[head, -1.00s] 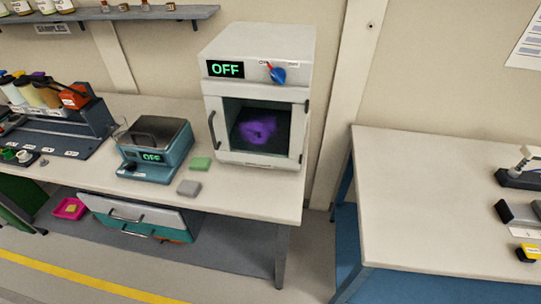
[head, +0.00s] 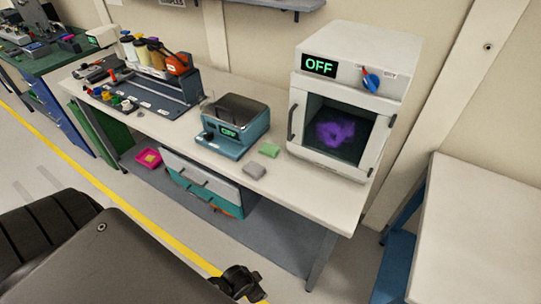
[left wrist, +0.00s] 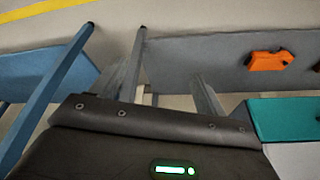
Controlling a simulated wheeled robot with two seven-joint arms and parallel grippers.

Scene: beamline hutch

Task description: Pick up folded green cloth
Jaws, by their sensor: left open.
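The folded green cloth (head: 269,150) is a small light-green pad lying flat on the white bench (head: 330,205) in the head view. It sits between the teal OFF device and the white oven, just behind a grey pad (head: 254,170). Nothing holds it. The cloth is not in that view. My right gripper is not in view.
The teal device (head: 235,125) and the white oven (head: 345,95) flank the cloth. A bottle rack (head: 160,90) stands farther left. Below are drawers (head: 205,180) and a shelf, with an orange object (left wrist: 268,61) on it. Another table (head: 480,235) is at right.

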